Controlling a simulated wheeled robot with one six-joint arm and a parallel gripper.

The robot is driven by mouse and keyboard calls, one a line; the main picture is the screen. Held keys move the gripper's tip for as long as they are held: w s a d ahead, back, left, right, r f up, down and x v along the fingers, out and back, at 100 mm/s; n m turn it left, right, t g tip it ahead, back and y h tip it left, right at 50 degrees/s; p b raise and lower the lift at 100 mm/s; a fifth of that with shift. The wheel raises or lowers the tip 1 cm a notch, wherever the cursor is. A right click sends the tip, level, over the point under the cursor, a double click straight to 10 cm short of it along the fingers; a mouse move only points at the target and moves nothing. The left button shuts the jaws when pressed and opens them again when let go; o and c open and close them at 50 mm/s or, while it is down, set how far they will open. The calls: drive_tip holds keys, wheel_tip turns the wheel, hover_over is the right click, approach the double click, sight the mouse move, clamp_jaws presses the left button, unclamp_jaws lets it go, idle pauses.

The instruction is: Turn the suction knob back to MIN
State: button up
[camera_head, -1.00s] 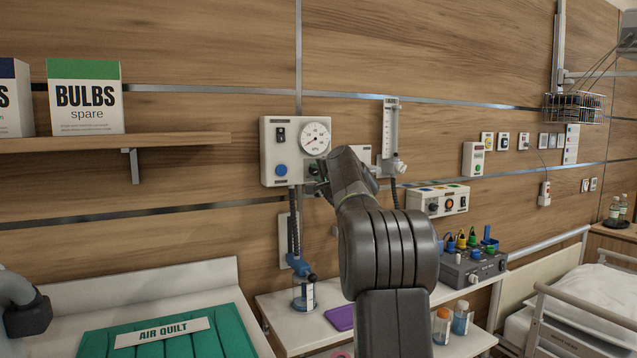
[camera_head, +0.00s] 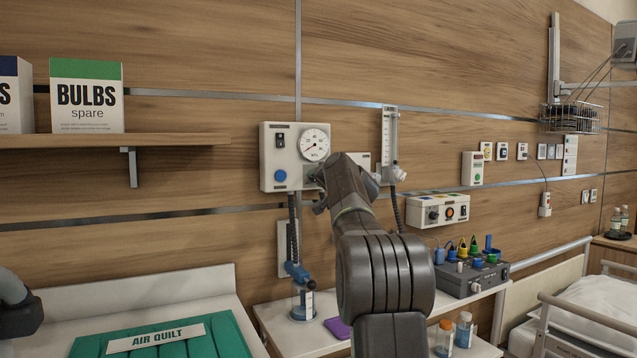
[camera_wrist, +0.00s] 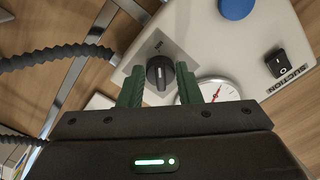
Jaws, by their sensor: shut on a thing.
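The suction unit (camera_head: 267,160) is a pale wall box with a round gauge (camera_head: 314,143), a blue button (camera_head: 280,176) and a black switch. Its gauge needle points to the lower left in the head view. The black suction knob (camera_wrist: 160,72) sits on a grey plate in the wrist view. My gripper (camera_wrist: 159,69) has its two green fingers on either side of the knob and is shut on it. In the head view my wrist covers most of the knob.
A flowmeter (camera_head: 389,145) is on the wall just right of the unit. A dark corrugated hose (camera_head: 293,225) hangs below it to a suction jar (camera_head: 302,304). A control box (camera_head: 437,211) is further right. A shelf (camera_head: 180,140) juts out at left.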

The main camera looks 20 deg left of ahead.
drive_tip(key=shift+f, duration=0.15)
drive_tip(key=o, duration=1)
drive_tip(key=b+v, duration=0.2)
drive_tip(key=v, duration=1.1)
drive_tip(key=shift+s+d+b, duration=0.25)
drive_tip(key=shift+d+b, duration=0.05)
drive_tip(key=shift+b, duration=0.05)
drive_tip(key=p+x, duration=0.2)
drive_tip(key=x, duration=1.1)
drive_tip(key=shift+w+a+p, duration=0.25)
drive_tip(key=shift+a+p, duration=0.05)
drive_tip(key=shift+p, duration=0.1)
